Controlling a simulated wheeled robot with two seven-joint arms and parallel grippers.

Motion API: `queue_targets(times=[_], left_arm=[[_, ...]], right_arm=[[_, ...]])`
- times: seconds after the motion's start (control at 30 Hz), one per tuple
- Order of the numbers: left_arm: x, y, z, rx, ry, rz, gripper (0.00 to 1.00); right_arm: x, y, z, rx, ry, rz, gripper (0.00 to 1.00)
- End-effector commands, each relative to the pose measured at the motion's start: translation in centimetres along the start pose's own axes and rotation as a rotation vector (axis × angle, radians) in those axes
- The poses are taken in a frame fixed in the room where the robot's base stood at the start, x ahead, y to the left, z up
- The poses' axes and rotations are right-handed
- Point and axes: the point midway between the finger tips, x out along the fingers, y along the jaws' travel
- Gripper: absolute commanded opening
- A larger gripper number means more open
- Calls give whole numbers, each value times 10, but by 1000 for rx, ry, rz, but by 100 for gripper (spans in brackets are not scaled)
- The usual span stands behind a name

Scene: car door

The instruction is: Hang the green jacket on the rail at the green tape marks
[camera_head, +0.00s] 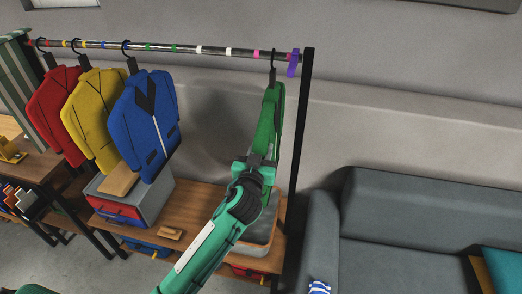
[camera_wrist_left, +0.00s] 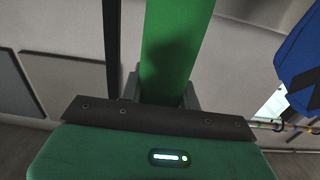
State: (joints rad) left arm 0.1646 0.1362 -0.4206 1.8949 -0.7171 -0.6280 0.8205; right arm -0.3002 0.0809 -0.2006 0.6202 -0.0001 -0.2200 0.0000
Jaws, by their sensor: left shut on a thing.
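The green jacket (camera_head: 268,118) is seen nearly edge-on at the right end of the rail (camera_head: 213,50). Its dark hanger hook (camera_head: 273,58) is at the rail between the pink and purple marks; I cannot tell whether it rests on the rail. My left gripper (camera_head: 256,165) is shut on the jacket's lower part. In the left wrist view the jacket (camera_wrist_left: 175,45) rises as a green strip from between the fingers. The green tape marks (camera_head: 162,47) are on the rail above the blue jacket, left of the white marks. My right gripper is not in view.
Red (camera_head: 55,115), yellow (camera_head: 95,118) and blue (camera_head: 150,125) jackets hang at the left. The rack's black post (camera_head: 303,120) stands right of the green jacket. Below are a wooden bench (camera_head: 190,215) and a grey box (camera_head: 155,195). A grey sofa (camera_head: 420,220) is at the right.

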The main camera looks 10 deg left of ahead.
Motion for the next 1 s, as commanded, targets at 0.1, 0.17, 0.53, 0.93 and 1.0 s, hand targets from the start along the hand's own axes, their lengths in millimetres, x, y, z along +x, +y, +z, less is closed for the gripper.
queue_targets(times=[0.1,0.17,0.53,0.93,1.0], left_arm=[[0,0,-2,0,3,1,40],[0,0,-1,0,2,1,52],[-2,0,2,0,-3,0,58],[-67,0,5,-3,-1,1,58],[-83,0,5,-3,-1,1,58]], right_arm=[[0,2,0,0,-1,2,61],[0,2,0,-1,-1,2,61],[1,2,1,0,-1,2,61],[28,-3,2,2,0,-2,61],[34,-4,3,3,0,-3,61]])
